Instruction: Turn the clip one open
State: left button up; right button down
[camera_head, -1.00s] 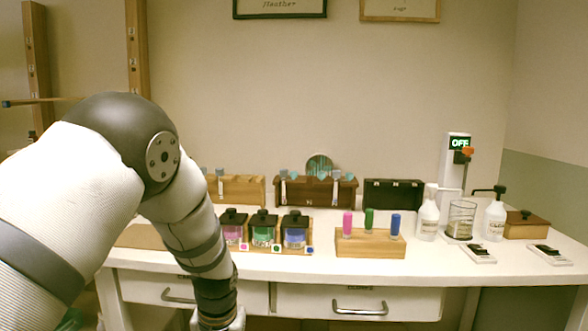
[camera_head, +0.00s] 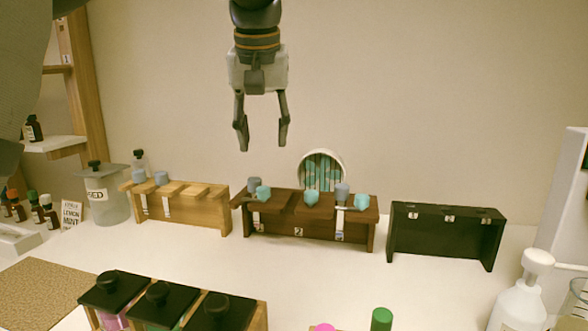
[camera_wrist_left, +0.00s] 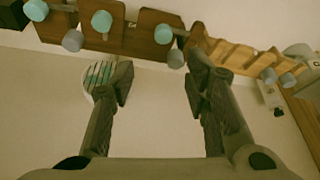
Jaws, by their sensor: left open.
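The dark brown rack (camera_head: 318,228) stands at the back of the table. Its leftmost clip, with a teal knob (camera_head: 263,192) and a grey knob (camera_head: 254,183) beside it, appears to be clip one. A small label reading 2 is at the rack's middle. A pale strip hangs below the leftmost clip. My left gripper (camera_head: 262,140) is open and empty, pointing down in the air above the rack, apart from it. In the left wrist view, the open fingers (camera_wrist_left: 159,77) are below the teal knob (camera_wrist_left: 163,33). My right gripper is not in view.
A light wooden rack (camera_head: 200,212) stands left and a black rack (camera_head: 445,234) right. A round teal-striped object (camera_head: 322,170) is behind the brown rack. Black-lidded jars (camera_head: 157,292) and a white pump bottle (camera_head: 522,297) are in front. White table lies clear between.

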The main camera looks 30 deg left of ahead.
aim_at(263, 188)
pick_arm(q)
jog(key=x, duration=1.1)
jog(key=shift+s+a+f, duration=0.1)
jog(key=shift+s+f, duration=0.1)
jog(key=shift+s, duration=0.2)
grip_shut()
